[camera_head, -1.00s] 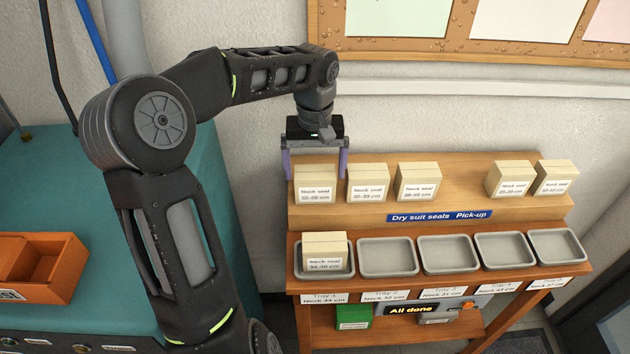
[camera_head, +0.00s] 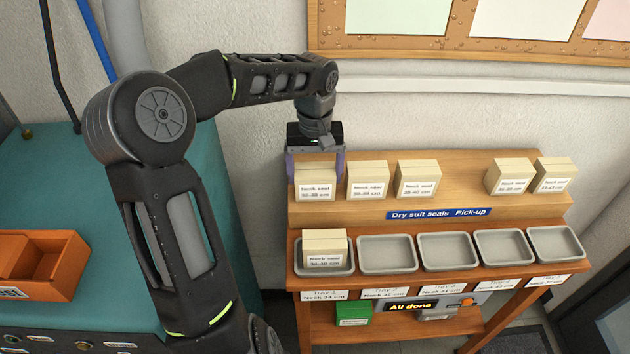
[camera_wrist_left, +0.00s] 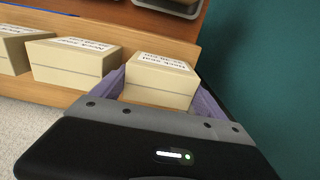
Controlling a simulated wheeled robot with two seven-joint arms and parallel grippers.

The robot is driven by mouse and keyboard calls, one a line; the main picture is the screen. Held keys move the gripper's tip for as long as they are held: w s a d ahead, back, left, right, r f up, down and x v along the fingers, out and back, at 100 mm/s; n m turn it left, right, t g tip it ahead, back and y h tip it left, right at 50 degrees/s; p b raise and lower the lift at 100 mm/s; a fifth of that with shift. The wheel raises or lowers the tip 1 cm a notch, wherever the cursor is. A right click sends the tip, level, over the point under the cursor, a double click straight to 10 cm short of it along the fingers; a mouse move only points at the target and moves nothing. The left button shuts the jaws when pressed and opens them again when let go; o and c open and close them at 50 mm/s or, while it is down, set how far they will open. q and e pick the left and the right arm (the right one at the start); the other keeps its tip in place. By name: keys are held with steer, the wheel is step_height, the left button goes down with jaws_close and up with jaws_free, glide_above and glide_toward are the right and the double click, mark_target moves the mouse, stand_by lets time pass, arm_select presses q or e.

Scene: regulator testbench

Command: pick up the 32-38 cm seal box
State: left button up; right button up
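The seal box at the far left of the upper shelf (camera_head: 315,184) is a cream block whose white label seems to read 32-38 cm, though the print is blurred. It stands upright on the wood. My left gripper (camera_head: 315,166) reaches down from above with one purple finger on each side of this box. In the left wrist view the box (camera_wrist_left: 160,78) fills the space between the fingers (camera_wrist_left: 160,92), which appear to press on its sides. The box still rests on the shelf. My right gripper is out of view.
Another seal box (camera_head: 368,181) stands close on the right, with several more along the shelf. Below, a grey tray row holds one box (camera_head: 325,249) in the leftmost tray; the other trays, such as this one (camera_head: 387,255), are empty. A wall rises behind the shelf.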

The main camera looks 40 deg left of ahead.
arm_select(q)
steer(key=c, duration=0.8)
steer(key=shift+r, duration=0.15)
steer(key=shift+c, duration=0.2)
step_height(320, 180, up, 10)
steer(key=shift+f, duration=0.1)
stand_by(0.4)
